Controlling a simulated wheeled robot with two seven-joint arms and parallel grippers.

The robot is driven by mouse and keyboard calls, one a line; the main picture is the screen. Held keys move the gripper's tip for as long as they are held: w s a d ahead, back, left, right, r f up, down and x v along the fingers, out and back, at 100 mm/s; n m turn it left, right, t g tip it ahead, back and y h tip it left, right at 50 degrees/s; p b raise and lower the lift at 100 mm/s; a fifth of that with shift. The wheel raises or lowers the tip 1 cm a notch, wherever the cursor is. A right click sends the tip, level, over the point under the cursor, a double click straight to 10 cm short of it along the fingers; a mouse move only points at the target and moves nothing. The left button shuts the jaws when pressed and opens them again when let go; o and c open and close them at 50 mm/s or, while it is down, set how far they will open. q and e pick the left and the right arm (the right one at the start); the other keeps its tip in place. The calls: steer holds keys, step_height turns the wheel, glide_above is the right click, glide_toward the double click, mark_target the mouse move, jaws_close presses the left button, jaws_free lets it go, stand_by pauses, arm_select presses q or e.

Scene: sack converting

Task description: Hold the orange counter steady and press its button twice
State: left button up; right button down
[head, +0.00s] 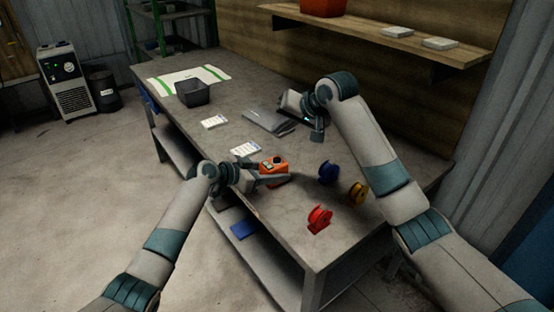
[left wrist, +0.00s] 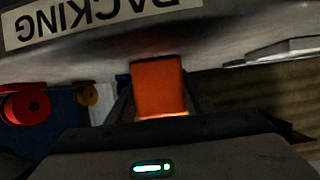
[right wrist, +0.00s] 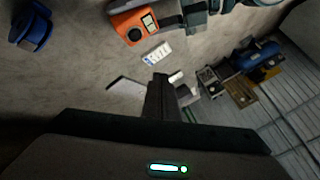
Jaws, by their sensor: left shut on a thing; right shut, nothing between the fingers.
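The orange counter (head: 273,164) is near the front edge of the grey table, with a dark button and small display on its upper face. My left gripper (head: 258,171) is shut on it from the left; in the left wrist view the counter (left wrist: 158,88) sits between the two fingers. The right wrist view shows the counter (right wrist: 133,22) at the top, with its display and dark round button. My right gripper (head: 317,134) is shut and empty, behind and to the right of the counter, apart from it. Its closed fingers (right wrist: 160,88) show in the right wrist view.
Blue (head: 328,172), yellow (head: 357,192) and red (head: 320,218) spools stand right of the counter. White cards (head: 246,149) and a grey flat bag (head: 268,120) lie behind it. A dark bin (head: 193,93) stands farther back. A wooden shelf (head: 370,32) overhangs the back.

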mark_target(280, 161)
steer(key=shift+f, duration=3.55)
steer(key=shift+f, duration=1)
steer(key=shift+r, duration=0.2)
stand_by(0.3)
steer(key=shift+r, duration=0.8)
steer(key=shift+r, duration=0.1)
steer(key=shift+r, duration=2.4)
arm_select(q)
steer(key=o, duration=1.2)
